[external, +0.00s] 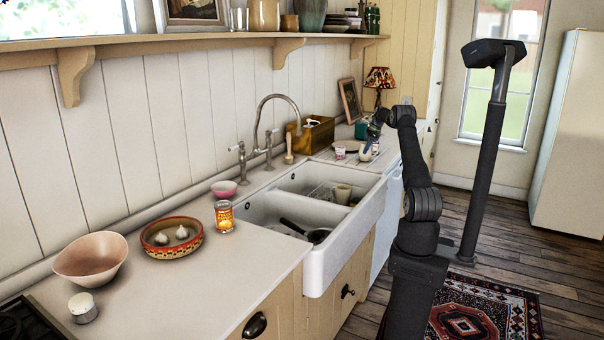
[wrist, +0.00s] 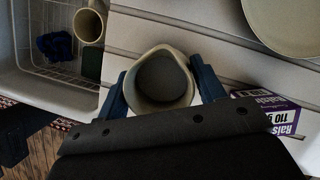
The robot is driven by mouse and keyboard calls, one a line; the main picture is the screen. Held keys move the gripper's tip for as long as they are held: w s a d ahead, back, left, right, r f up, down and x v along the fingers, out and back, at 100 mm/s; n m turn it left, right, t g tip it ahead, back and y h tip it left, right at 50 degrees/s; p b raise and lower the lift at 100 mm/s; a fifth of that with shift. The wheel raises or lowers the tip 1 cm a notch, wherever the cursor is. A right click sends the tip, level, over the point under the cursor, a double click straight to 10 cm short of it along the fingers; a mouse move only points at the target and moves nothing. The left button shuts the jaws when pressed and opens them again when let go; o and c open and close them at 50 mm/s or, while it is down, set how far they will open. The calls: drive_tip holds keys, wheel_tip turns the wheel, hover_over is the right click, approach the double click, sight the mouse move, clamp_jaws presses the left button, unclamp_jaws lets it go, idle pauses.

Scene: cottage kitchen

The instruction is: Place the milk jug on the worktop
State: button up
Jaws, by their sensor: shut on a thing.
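The milk jug (wrist: 162,80) is a pale cream-grey vessel, seen from above into its open mouth in the wrist view. My gripper (wrist: 162,88) is shut on it, with one blue finger against each side. The jug is over the white grooved part of the worktop (wrist: 190,38), beside the sink. I cannot tell whether its base touches the surface. In the external view my gripper (external: 373,134) is at the far end of the worktop, past the sink, and the jug there is small and hard to make out.
The sink (wrist: 38,88) lies to the left, with a mug (wrist: 88,26), a wire rack and a blue cloth. A round plate (wrist: 285,22) is at upper right. A purple raisin box (wrist: 268,112) is close right of my gripper. A lamp (external: 379,80) stands behind.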

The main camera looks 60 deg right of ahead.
drive_tip(key=o, duration=1.2)
drive_tip(key=shift+f, duration=0.1)
drive_tip(key=shift+o, duration=0.2)
drive_tip(key=v, duration=1.2)
drive_tip(key=shift+s, duration=0.1)
drive_tip(key=x, duration=1.1)
drive_tip(key=shift+w+a+f, duration=0.15)
drive_tip(key=shift+w, duration=0.05)
drive_tip(key=shift+r, duration=1.65)
